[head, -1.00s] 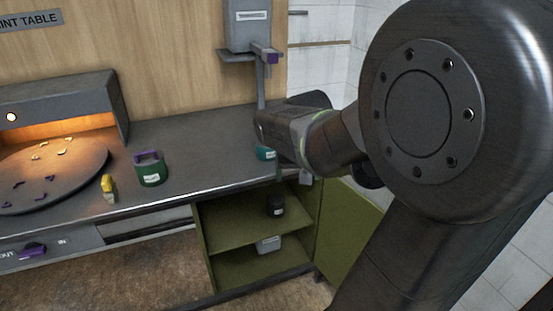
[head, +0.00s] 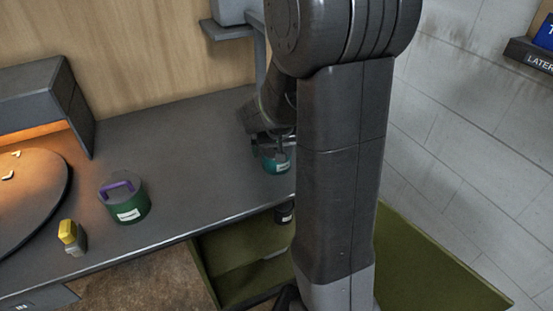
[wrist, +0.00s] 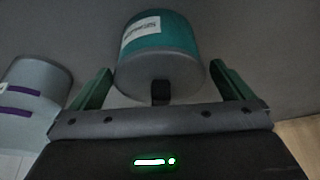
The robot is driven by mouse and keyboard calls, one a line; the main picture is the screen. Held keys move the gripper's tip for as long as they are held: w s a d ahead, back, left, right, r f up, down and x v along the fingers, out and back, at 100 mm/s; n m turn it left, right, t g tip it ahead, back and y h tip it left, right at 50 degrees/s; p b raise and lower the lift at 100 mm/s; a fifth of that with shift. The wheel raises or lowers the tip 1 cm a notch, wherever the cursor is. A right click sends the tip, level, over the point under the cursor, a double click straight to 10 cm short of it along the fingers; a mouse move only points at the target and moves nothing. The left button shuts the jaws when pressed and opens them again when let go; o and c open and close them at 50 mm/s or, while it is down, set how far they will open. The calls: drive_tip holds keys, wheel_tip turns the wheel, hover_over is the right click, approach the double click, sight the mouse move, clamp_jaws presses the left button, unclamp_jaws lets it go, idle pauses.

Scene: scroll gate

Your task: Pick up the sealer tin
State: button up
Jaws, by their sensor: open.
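A teal tin (head: 277,161) with a white label and a grey end stands on the dark counter near its front edge. I take it to be the sealer tin, but its label is too small to read. My gripper (head: 268,143) is over and beside it, partly hiding its top. In the wrist view, the tin (wrist: 170,40) shows between the two green fingers of my gripper (wrist: 160,72), with a gap visible on each side. The gripper is open, and the tin is not clamped.
A green tin with a purple handle (head: 124,203) and a small yellow-topped object (head: 72,238) stand on the counter (head: 180,150) to the left. Below is an open olive cabinet (head: 240,262) holding a dark jar (head: 284,213). A grey object with purple bands (wrist: 30,95) is at the wrist view's left.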

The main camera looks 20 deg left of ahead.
drive_tip(key=shift+x, duration=0.95)
drive_tip(key=c, duration=1.1)
drive_tip(key=shift+r, duration=0.15)
